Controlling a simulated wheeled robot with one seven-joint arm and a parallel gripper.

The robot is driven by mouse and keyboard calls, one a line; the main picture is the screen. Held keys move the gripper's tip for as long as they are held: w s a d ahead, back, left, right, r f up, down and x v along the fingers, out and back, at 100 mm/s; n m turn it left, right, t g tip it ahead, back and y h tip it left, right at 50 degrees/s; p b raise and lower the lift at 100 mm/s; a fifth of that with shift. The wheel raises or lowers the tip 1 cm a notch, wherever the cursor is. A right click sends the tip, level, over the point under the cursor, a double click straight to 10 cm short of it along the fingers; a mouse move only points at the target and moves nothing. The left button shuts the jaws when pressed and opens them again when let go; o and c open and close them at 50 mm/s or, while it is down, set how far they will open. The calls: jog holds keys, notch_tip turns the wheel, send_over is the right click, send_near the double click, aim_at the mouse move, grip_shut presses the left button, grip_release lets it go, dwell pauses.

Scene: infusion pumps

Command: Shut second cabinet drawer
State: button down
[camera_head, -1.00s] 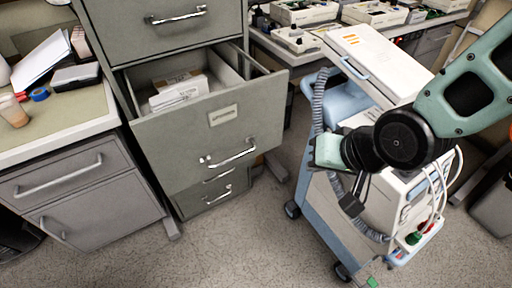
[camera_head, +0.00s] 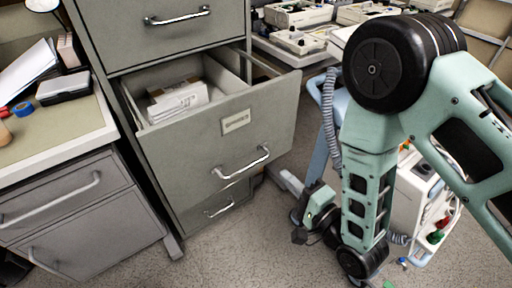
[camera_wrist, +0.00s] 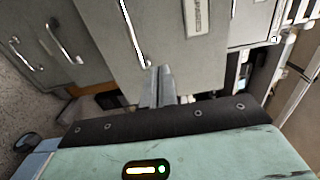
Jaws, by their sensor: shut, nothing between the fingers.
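The grey metal filing cabinet (camera_head: 160,45) stands at centre-left in the head view. Its drawer below the upper one is pulled out, with its front (camera_head: 190,150) toward me; it bears a label (camera_head: 236,121) and a silver bar handle (camera_head: 242,162). White boxes (camera_head: 178,100) lie inside. My gripper (camera_head: 299,236) is low, right of the drawer front and apart from it in the head view. In the wrist view, my shut, empty fingers (camera_wrist: 158,85) point toward the lower edge of a grey drawer front (camera_wrist: 165,35), near its handle (camera_wrist: 132,35). Contact cannot be told.
A lower drawer (camera_head: 220,205) below the open one appears shut. A desk with drawers (camera_head: 70,195) stands left. A blue and white medical cart (camera_head: 415,200) stands right, partly behind my arm. A bench with devices (camera_head: 300,40) is behind. Floor in front is clear.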

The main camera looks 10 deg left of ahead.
aim_at(249, 140)
jog(key=p+x, duration=0.2)
jog(key=x, duration=1.1)
jog(key=shift+w+a, duration=0.1)
jog(key=shift+w, duration=0.1)
